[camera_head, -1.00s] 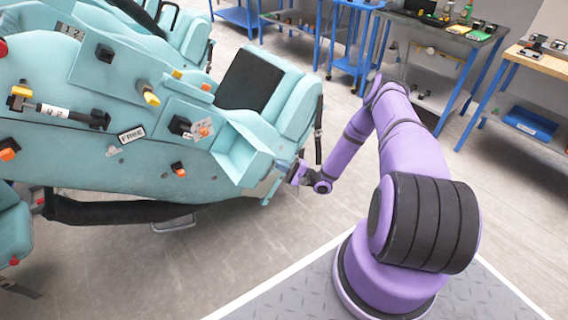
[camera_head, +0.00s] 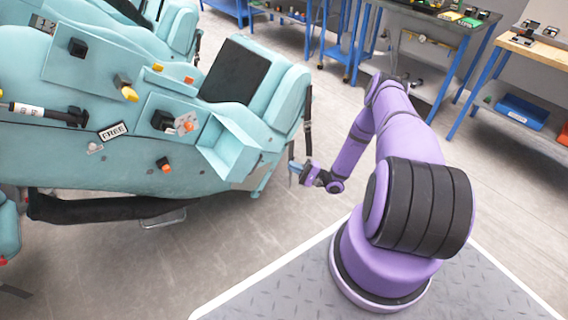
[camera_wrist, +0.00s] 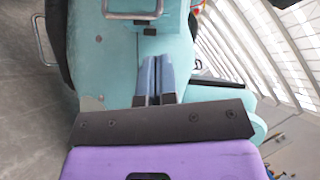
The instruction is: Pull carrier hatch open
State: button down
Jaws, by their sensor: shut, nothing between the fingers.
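The teal coaster car (camera_head: 90,150) fills the left of the head view. An open, box-like teal panel (camera_head: 228,148) juts from its side near the right end; I cannot tell for sure whether this is the carrier hatch. My gripper (camera_head: 296,170) is just right of the car's end, apart from it in the head view. In the wrist view its blue-grey fingers (camera_wrist: 155,78) lie together, shut and empty, in front of a teal surface (camera_wrist: 105,70). A metal bar handle (camera_wrist: 132,16) sits on teal bodywork beyond the fingertips.
Blue-legged workbenches (camera_head: 440,30) with tools stand along the back, and a blue bin (camera_head: 522,112) sits on a shelf at right. A dark strap (camera_head: 307,125) hangs at the car's right end. Grey floor (camera_head: 260,235) is open between the car and my base.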

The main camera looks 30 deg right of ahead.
jog(key=shift+s+d+f, duration=0.25)
jog(key=shift+s+d, duration=0.2)
